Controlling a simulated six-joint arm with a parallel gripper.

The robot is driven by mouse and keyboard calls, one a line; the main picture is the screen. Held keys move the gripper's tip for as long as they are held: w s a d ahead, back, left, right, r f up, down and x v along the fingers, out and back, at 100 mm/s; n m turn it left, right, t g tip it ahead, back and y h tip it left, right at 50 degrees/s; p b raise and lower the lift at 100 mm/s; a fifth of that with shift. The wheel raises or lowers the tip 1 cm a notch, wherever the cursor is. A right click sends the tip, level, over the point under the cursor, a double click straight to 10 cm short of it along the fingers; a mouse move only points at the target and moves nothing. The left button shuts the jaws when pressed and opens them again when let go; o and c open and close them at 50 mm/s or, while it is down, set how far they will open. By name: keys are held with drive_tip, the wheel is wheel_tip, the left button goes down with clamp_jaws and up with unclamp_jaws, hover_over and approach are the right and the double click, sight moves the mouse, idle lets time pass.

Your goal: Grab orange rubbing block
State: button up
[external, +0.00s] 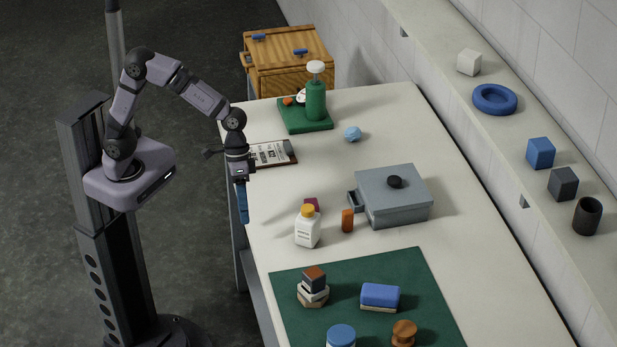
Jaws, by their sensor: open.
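A small orange block (347,221) stands upright on the white table, just left of the grey lidded box and right of the white bottle. It is the only plain orange block I can make out, and whether it is a rubbing block I cannot tell for sure. My gripper (243,214) points down with blue fingers at the table's left edge, left of the orange block and well apart from it. It is open, and I see nothing held in it.
A green mat (430,270) holds several objects. Table right of the box is clear.

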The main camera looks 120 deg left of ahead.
drive_tip(key=w+a+r+n+t+h, duration=0.1)
drive_tip(key=w+a+r+n+t, duration=0.15)
drive_tip(key=w+a, duration=0.35)
drive_tip(key=w+a+r+n+t, duration=0.1)
drive_tip(key=w+a+r+n, duration=0.1)
drive_tip(key=w+a+n, duration=0.3)
drive_tip(key=n+t+h+b, duration=0.4)
drive_tip(key=n+h+b, duration=0.15)
drive_tip(key=n, duration=0.65)
approach(348, 210)
drive_tip(key=shift+y, duration=0.25)
drive_tip(key=shift+d+p+x, duration=0.25)
drive_tip(key=shift+p+x, duration=1.05)
drive_tip(key=shift+x, duration=2.7)
drive_tip(key=shift+w+d, duration=0.1)
drive_tip(key=shift+c, duration=0.6)
drive_tip(key=c, duration=1)
